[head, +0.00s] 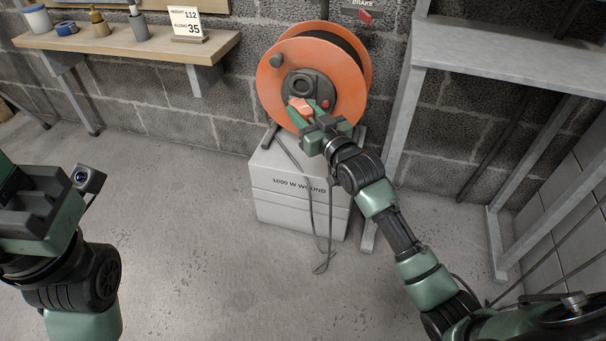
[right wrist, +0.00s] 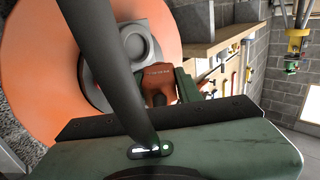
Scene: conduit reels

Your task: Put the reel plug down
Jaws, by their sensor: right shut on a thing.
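The orange reel plug (head: 299,104) is between the fingers of my right gripper (head: 308,110), in front of the reel's grey hub. In the right wrist view the plug (right wrist: 157,78) shows in front of the hub, beside a green finger (right wrist: 186,88). I cannot tell whether the plug touches the hub. The large orange reel (head: 272,84) stands upright on a grey block. My left gripper (head: 38,196) is at the left edge, far from the reel; its fingers are not clear.
The pale grey block (head: 283,210) stands on the floor, with a dark cable (head: 313,215) hanging down its front. A wooden shelf (head: 130,42) with bottles and a sign (head: 186,23) is at upper left. A metal bench (head: 500,62) stands at right. The floor at left is clear.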

